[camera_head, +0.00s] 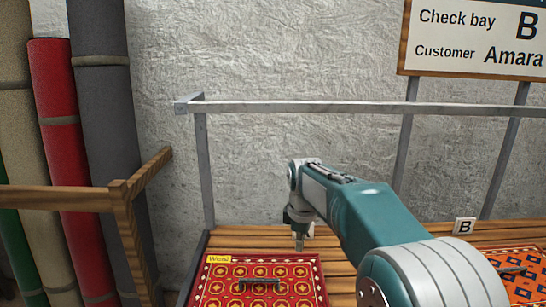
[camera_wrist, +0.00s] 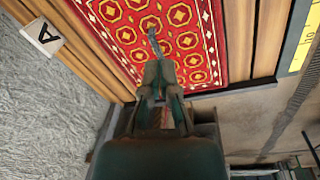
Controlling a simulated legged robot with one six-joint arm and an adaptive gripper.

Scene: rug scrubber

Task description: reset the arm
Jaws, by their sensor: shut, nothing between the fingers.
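My gripper (camera_head: 299,243) hangs at the end of my teal arm, pointing down above the wooden slats behind the red patterned rug (camera_head: 212,290). It is empty. In the wrist view my gripper's fingers (camera_wrist: 161,72) are together in front of the same red rug (camera_wrist: 208,50). A small dark handle-like object (camera_head: 260,281) lies on the rug in the head view. A grey narrow piece (camera_wrist: 154,42) shows just beyond the fingers in the wrist view; I cannot tell if it is the same object.
A metal rail (camera_head: 330,107) runs behind the slatted table (camera_head: 345,262). Rolled carpets (camera_head: 62,130) stand at left behind a wooden rack (camera_head: 60,198). A sign (camera_head: 470,38), a B card (camera_head: 464,226) and an orange rug (camera_head: 525,262) are at right. A yellow "Wool" label (camera_head: 219,259) lies on the red rug.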

